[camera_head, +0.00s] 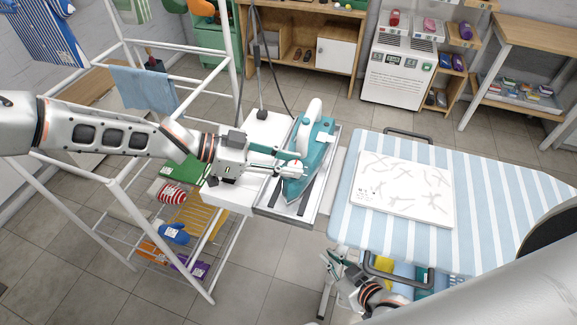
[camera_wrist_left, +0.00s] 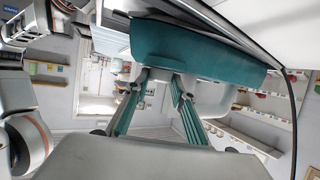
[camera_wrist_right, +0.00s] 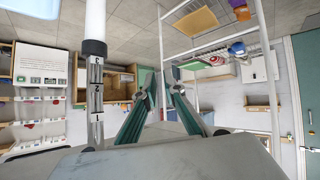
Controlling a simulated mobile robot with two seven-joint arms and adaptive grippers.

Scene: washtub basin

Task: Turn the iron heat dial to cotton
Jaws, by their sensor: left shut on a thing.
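The iron (camera_head: 321,140) is teal with a white handle and lies on a grey metal rest (camera_head: 325,196) at the left end of the ironing board (camera_head: 480,185). My left gripper (camera_head: 299,166) reaches in from the left, its fingertips at the iron's near-left side. In the left wrist view, the iron's teal body (camera_wrist_left: 190,52) fills the top, and the fingertips (camera_wrist_left: 160,77) close just beneath it on a small part, apparently the heat dial. The dial's marking cannot be read. My right gripper (camera_head: 342,266) is low beside the board's front edge, open and empty; its fingers (camera_wrist_right: 162,84) stand apart.
A white panel with grey marks (camera_head: 402,192) lies on the striped board. A white drying rack (camera_head: 165,245) stands left, under my left arm. The iron's dark cord (camera_head: 262,60) rises behind it. A white cabinet (camera_head: 398,70) and wooden shelves stand at the back.

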